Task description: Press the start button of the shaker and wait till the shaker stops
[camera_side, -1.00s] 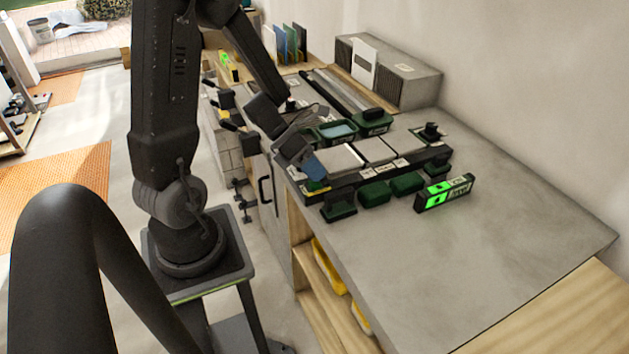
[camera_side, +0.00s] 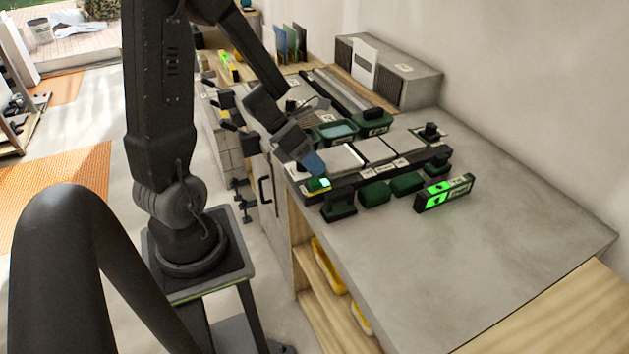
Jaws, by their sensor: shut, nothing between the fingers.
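The shaker (camera_side: 400,170) is a long dark frame on the grey worktop, with several pale tiles in it and small labels on its front side. At its left end is a small panel (camera_side: 319,185) with a yellow edge and a bright green lit patch. My gripper (camera_side: 316,169) is shut and empty, with its bluish tip just above and behind this panel. I cannot tell whether the tip touches it. A black display block (camera_side: 444,193) with glowing green fields stands on the worktop at the shaker's front right.
Dark green pads (camera_side: 374,193) lie along the shaker's front. Green trays (camera_side: 338,132) lie behind it. A grey box (camera_side: 400,75) stands against the wall. The worktop's front right (camera_side: 480,250) is clear.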

